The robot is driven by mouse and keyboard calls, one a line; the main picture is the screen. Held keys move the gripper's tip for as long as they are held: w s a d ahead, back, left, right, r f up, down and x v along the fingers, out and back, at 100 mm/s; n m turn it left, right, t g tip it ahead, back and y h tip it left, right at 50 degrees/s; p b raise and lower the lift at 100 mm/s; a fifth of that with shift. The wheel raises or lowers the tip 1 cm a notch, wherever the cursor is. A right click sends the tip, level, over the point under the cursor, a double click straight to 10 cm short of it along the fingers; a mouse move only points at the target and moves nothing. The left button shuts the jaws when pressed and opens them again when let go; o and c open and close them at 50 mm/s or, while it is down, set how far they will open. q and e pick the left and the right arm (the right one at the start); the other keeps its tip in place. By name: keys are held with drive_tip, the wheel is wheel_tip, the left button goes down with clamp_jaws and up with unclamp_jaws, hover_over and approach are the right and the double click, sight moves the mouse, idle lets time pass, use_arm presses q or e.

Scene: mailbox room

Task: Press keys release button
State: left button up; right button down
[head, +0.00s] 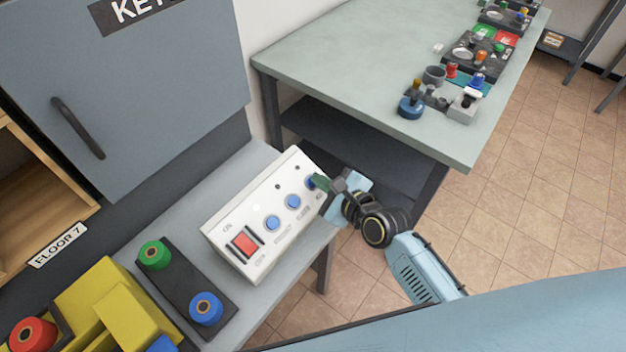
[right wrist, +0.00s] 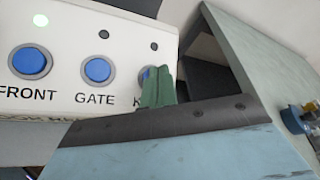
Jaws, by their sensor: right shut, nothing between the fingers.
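The white control box (head: 236,208) sits on the grey side table, with a red switch (head: 245,242) and blue buttons in a row. In the right wrist view the front button (right wrist: 30,61) and the gate button (right wrist: 98,70) show fully. The keys button (right wrist: 144,76), marked with a visible K, is mostly hidden behind my fingertips. My right gripper (head: 320,183) is shut and empty, its green fingertips (right wrist: 158,86) right at the keys button. I cannot tell whether they touch it. My left gripper is not in view.
A lit indicator (right wrist: 40,20) glows above the front button; the two lamps beside it are dark. A grey cabinet (head: 150,90) marked KEY stands behind. A black holder (head: 180,280) with green and blue rolls stands left of the box.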

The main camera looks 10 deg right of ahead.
drive_tip(key=shift+w+a+f, duration=0.1)
drive_tip(key=shift+w+f, duration=0.05)
drive_tip(key=shift+f, duration=0.25)
idle(0.8)
drive_tip(key=shift+r, duration=0.1)
drive_tip(key=shift+s+d+r+p, duration=0.3)
drive_tip(key=shift+r+p, duration=0.3)
drive_tip(key=shift+p, duration=0.25)
drive_tip(key=r+p, duration=0.1)
drive_tip(key=s+r+p, duration=0.1)
drive_tip(key=r+p, duration=0.1)
drive_tip(key=d+r+p, duration=0.1)
drive_tip(key=p, duration=0.1)
drive_tip(key=shift+s+d+r, duration=0.1)
drive_tip(key=shift+s+r, duration=0.15)
drive_tip(key=shift+s, duration=0.15)
idle(0.4)
